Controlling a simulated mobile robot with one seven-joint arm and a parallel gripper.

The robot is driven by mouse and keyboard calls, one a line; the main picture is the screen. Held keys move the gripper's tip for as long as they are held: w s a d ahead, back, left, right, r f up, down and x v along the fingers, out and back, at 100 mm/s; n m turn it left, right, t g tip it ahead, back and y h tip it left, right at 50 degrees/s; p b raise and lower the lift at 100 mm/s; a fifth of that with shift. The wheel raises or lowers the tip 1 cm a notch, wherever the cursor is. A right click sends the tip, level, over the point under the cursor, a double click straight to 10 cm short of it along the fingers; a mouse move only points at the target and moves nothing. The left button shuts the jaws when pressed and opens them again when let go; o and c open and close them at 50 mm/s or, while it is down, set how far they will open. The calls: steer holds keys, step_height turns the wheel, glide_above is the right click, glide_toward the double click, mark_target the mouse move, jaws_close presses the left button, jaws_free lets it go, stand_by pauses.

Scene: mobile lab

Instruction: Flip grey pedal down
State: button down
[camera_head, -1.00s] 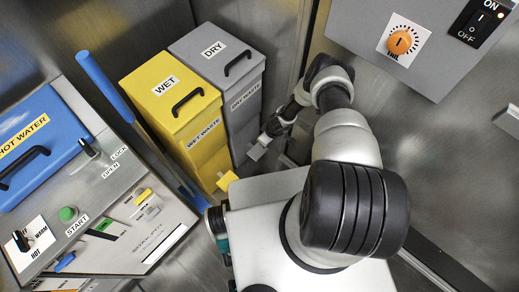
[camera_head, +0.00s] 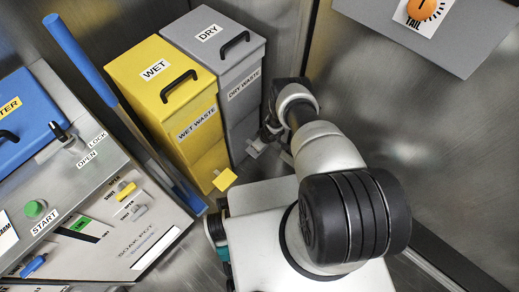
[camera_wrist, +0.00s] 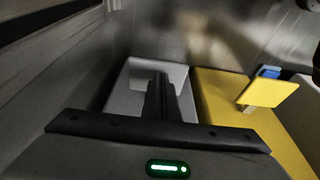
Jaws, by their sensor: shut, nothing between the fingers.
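The grey pedal (camera_head: 253,149) sticks out low at the front of the grey dry waste bin (camera_head: 241,103) in the head view. My gripper (camera_head: 262,139) is shut and empty, close beside and above this pedal; I cannot tell whether they touch. In the wrist view my dark fingers (camera_wrist: 161,92) are together in front of the grey bin (camera_wrist: 132,90). The grey pedal is not clear there and seems hidden by the fingers.
The yellow wet waste bin (camera_head: 185,105) stands next to the grey one, its yellow pedal (camera_head: 225,180) sticking out; that pedal also shows in the wrist view (camera_wrist: 268,93). A blue rail (camera_head: 80,58) and a control panel (camera_head: 125,220) are at left. A metal wall is at right.

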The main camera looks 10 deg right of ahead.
mark_target(262, 152)
stand_by(0.3)
steer(key=shift+s+d+f, duration=0.2)
steer(key=shift+s+f, duration=0.05)
steer(key=shift+f, duration=0.3)
steer(key=f, duration=0.1)
steer(key=f+b, duration=0.1)
steer(key=shift+s+d+f, duration=0.2)
steer(key=shift+s+f, duration=0.15)
steer(key=shift+f, duration=0.05)
steer(key=shift+w+r+p, duration=0.15)
steer(key=shift+r+p, duration=0.65)
steer(key=shift+r, duration=0.35)
